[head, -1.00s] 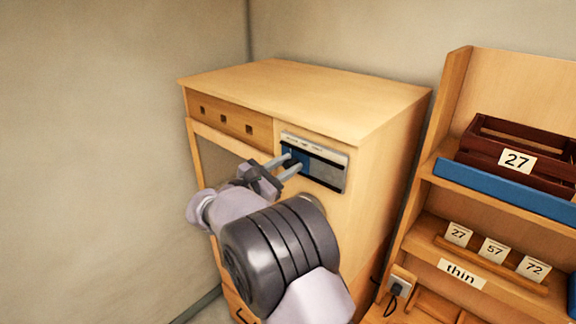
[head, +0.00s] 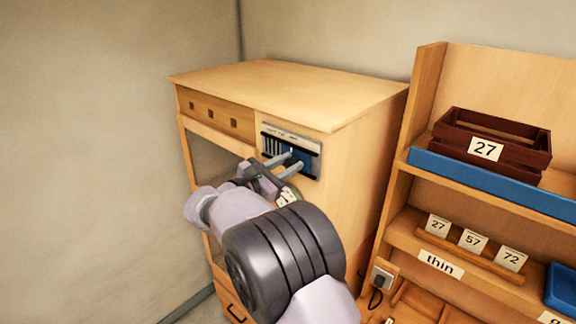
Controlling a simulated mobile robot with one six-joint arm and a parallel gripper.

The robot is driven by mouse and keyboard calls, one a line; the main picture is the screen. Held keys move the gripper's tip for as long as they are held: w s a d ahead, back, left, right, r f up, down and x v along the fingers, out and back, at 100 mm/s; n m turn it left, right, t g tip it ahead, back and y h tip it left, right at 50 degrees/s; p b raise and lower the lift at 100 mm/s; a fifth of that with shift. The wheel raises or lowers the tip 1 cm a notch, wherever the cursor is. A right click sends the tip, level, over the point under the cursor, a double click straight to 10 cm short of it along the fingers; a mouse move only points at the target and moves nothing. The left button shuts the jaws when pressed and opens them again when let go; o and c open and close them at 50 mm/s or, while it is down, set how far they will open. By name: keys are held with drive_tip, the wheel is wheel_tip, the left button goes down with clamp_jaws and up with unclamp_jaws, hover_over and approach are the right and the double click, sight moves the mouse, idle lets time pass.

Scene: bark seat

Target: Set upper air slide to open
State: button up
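The upper air slide panel (head: 304,141) is a grey plate on the front of a wooden cabinet (head: 290,90), with dark rails above and below. Its blue slide plate (head: 309,166) sits toward the right of the panel. Dark upright slots (head: 272,147) show uncovered on the left. My gripper (head: 296,159) is at the slide, its two fingers visibly apart and their tips over the blue plate. Whether they clamp a knob there is too small to tell. The fingers hide part of the plate and the panel's lower left.
A shelf unit (head: 398,190) on the right holds a dark red crate (head: 490,150) marked 27. Open floor and bare wall lie left.

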drive_tip(key=o, duration=0.4)
drive_tip(key=shift+s+d+f, duration=0.1)
drive_tip(key=shift+d+f, duration=0.05)
drive_tip(key=shift+d, duration=0.2)
drive_tip(key=shift+o, duration=0.2)
drive_tip(key=shift+a, duration=0.1)
drive_tip(key=shift+a, duration=0.1)
drive_tip(key=shift+s+a, duration=0.2)
drive_tip(key=b+v, duration=0.3)
drive_tip(key=v, duration=1.3)
drive_tip(key=shift+s+a, duration=0.2)
drive_tip(key=shift+s, duration=0.15)
